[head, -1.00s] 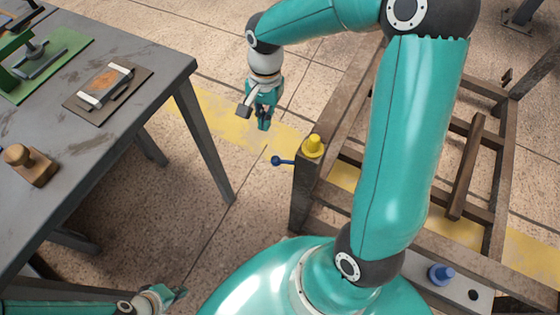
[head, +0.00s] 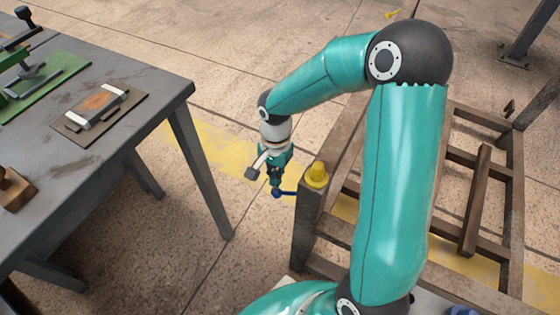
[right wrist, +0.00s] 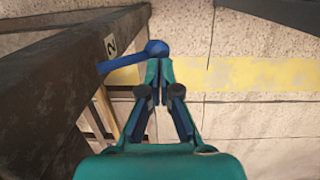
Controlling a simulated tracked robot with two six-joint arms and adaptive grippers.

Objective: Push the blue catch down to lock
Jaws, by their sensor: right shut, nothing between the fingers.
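The blue catch is a thin lever with a ball knob (head: 277,194), sticking out leftward from the rack's near-left post (head: 303,230). My right gripper (head: 276,184) is shut and empty, its tips right at the ball and partly covering it. In the right wrist view, the ball (right wrist: 156,48) shows just beyond the closed fingertips (right wrist: 159,66). The lever arm (right wrist: 118,64) runs left to the dark post and looks roughly level. I cannot tell whether the tips touch the ball. My left gripper is out of view.
A yellow knob (head: 316,175) sits on top of the post. The brown rack frame (head: 480,200) stands to the right. A grey workbench (head: 110,150) with fixtures is at the left, with open floor between.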

